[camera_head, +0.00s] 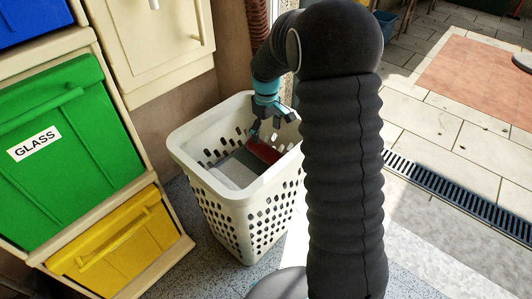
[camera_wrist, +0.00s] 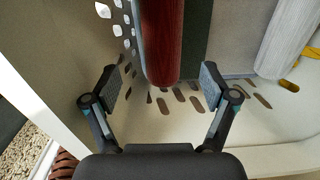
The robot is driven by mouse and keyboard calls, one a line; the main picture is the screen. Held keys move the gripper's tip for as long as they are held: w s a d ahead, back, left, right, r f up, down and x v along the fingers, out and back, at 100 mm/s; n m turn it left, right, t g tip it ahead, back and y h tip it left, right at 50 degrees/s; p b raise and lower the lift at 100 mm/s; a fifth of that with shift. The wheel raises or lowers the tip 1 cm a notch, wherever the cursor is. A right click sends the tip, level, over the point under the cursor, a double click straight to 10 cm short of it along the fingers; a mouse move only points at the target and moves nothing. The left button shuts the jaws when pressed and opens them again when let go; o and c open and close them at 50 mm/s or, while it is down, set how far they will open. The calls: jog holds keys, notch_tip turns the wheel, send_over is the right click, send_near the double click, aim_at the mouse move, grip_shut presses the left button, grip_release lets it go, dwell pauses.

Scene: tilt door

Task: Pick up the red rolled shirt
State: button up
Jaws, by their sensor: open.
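The red rolled shirt (camera_wrist: 162,40) lies inside a white laundry basket (camera_head: 236,200) with holes in its walls. My gripper (camera_wrist: 160,85) is open, with a finger pad to each side of the roll's end and a gap on both sides.
A pale grey roll (camera_wrist: 288,40) lies in the basket to the right, with a dark green strip (camera_wrist: 209,30) beside the red roll. Green (camera_head: 65,150) and yellow (camera_head: 118,250) bins stand left of the basket. A cream cabinet (camera_head: 155,45) stands behind.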

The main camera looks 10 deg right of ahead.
aim_at(266, 147)
jog(key=f, duration=0.9)
jog(key=shift+s, duration=0.25)
jog(key=shift+c, duration=0.3)
jog(key=c, duration=1.3)
